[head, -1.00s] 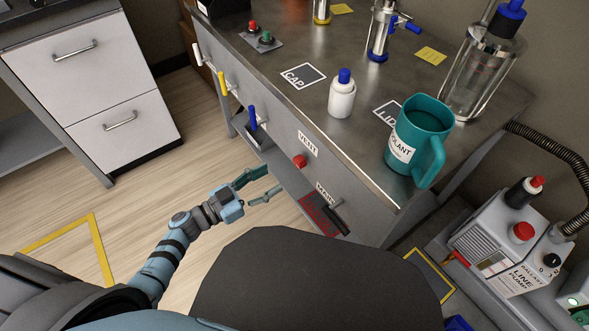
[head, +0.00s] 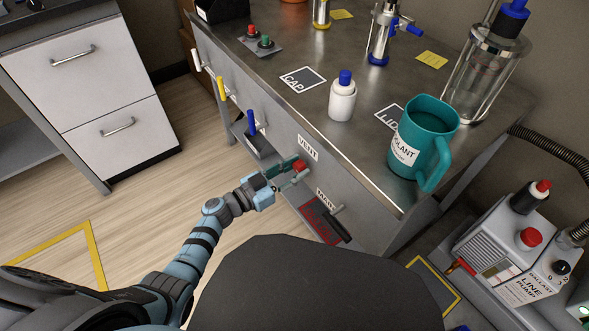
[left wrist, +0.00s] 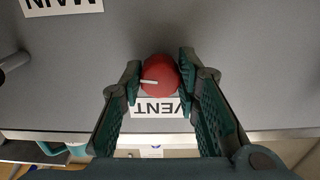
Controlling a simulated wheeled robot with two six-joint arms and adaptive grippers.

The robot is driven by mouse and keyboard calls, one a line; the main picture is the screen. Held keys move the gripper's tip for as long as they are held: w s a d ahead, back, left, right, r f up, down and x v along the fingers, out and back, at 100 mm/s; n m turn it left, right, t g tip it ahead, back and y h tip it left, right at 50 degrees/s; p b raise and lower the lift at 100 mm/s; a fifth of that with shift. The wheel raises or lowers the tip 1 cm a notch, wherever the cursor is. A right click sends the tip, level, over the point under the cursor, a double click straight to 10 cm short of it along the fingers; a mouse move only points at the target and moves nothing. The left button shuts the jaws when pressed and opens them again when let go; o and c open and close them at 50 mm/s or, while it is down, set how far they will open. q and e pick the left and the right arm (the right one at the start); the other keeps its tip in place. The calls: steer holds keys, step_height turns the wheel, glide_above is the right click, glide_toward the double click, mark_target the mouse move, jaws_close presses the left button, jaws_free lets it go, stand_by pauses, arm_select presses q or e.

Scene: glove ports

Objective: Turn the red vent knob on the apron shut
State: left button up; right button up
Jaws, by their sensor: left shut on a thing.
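The red vent knob (head: 299,166) is on the grey apron (head: 275,128) below the VENT label (head: 307,148). My left gripper (head: 293,174) is at the knob. In the left wrist view the red knob (left wrist: 160,76) sits between the two fingertips of my left gripper (left wrist: 160,78), which are closed on its sides. A white pointer line on the knob points to the left in that view. The VENT label (left wrist: 158,107) is partly covered by the fingers there. My right gripper is not in view.
Blue (head: 251,122) and yellow (head: 221,88) handles stick out further left. A teal coolant mug (head: 423,141) and white bottle (head: 342,97) stand on the bench above.

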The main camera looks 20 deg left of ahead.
arm_select(q)
steer(key=shift+m, duration=0.3)
steer(key=m, duration=0.6)
steer(key=shift+f, duration=0.1)
steer(key=m, duration=0.4)
steer(key=shift+m, duration=0.3)
steer(key=m+b, duration=0.1)
steer(key=m, duration=0.3)
steer(key=shift+a, duration=0.1)
steer(key=shift+m, duration=0.6)
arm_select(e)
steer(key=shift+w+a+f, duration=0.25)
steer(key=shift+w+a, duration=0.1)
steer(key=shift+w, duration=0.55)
arm_select(q)
steer(key=o, duration=1.2)
steer(key=shift+c, duration=0.2)
